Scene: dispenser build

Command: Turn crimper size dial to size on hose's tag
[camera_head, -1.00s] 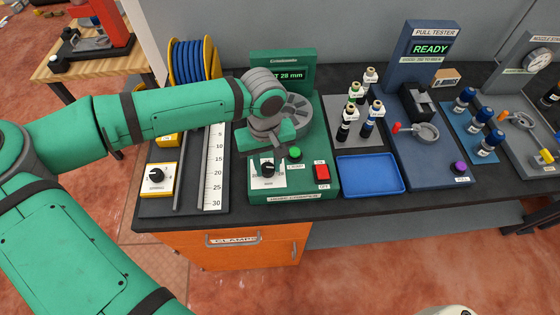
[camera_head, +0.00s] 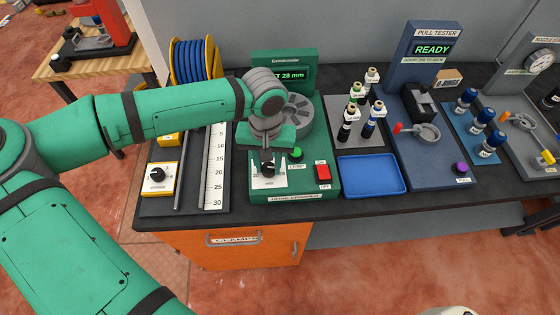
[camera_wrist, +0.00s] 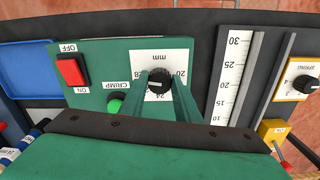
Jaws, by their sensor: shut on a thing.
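The crimper (camera_head: 323,157) is a green machine on the bench, and its screen (camera_head: 293,74) ends in "28 mm", with the first part hidden by my arm. Its black size dial (camera_head: 268,170) sits on a white plate marked in mm on the front panel. In the wrist view the dial (camera_wrist: 159,82) is between the two green fingers of my gripper (camera_wrist: 160,88), which is shut on it. Marks around it include 20 and 24.
A green CRIMP button (camera_wrist: 116,104) and a red ON/OFF switch (camera_wrist: 72,71) sit beside the dial. A ruler (camera_head: 215,165) and a yellow-framed SPRING dial (camera_head: 158,176) are to the left. An empty blue tray (camera_head: 371,175) is to the right.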

